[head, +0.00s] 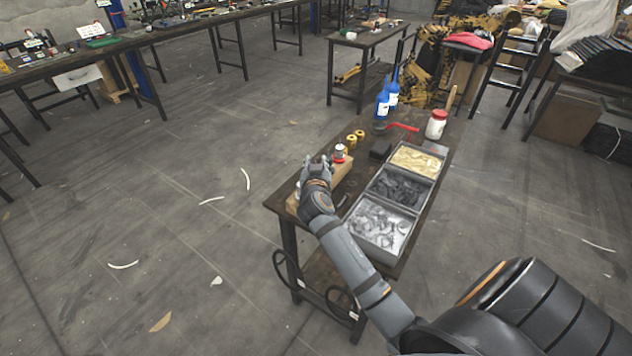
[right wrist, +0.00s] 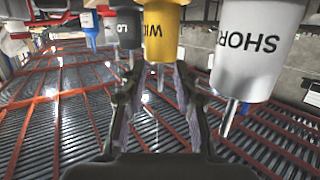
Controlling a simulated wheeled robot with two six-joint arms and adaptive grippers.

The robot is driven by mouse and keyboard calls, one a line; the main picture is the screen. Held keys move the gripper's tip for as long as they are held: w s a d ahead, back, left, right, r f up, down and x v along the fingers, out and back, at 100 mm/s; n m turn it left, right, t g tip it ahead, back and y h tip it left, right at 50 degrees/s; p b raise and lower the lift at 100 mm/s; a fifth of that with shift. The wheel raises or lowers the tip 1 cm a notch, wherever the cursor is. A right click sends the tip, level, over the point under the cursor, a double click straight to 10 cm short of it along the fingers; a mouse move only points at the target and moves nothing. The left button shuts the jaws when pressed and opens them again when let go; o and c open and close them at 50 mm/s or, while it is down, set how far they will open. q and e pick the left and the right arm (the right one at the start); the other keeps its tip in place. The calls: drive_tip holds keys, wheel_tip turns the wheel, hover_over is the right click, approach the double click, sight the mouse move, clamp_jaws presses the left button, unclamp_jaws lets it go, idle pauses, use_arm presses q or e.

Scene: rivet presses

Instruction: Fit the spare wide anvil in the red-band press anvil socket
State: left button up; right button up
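In the right wrist view, which is upside down, the yellow anvil (right wrist: 158,32) with wide lettering hangs from the top of the picture, its thin pin between the fingers of my right gripper (right wrist: 157,88). The fingers are apart, with gaps beside the pin; I see no clear contact. In the head view, my right gripper (head: 318,167) is at the table's near left edge, over a wooden block (head: 342,178), and hides the yellow anvil. A small white piece with a red band (head: 339,153) stands just right of it, perhaps the red-band press; its socket cannot be made out. My left gripper is not seen.
A white anvil (right wrist: 258,45) and a dark one (right wrist: 125,30) flank the yellow anvil closely. On the table are a three-part metal bin (head: 372,250), yellow rings (head: 351,139), a red-handled tool (head: 402,127), blue bottles (head: 383,104) and a white jar (head: 436,125).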

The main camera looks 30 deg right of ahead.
drive_tip(key=shift+s+a+r, duration=0.1)
drive_tip(key=shift+r, duration=0.05)
drive_tip(key=shift+c, duration=1)
clamp_jaws()
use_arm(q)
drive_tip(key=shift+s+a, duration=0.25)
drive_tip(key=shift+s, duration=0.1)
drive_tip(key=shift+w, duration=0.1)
use_arm(e)
drive_tip(key=shift+r, duration=0.3)
drive_tip(key=r+p, duration=0.2)
drive_tip(key=r, duration=0.1)
drive_tip(key=r+p, duration=0.1)
drive_tip(key=p, duration=0.1)
drive_tip(key=shift+s+d+r, duration=0.15)
drive_tip(key=shift+s+d, duration=0.05)
drive_tip(key=shift+s, duration=0.05)
use_arm(q)
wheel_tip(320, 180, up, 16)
drive_tip(key=p, duration=1.2)
use_arm(e)
drive_tip(key=s+d+r, duration=0.5)
drive_tip(key=s+r, duration=0.3)
drive_tip(key=s, duration=0.4)
drive_tip(key=shift+s, duration=0.15)
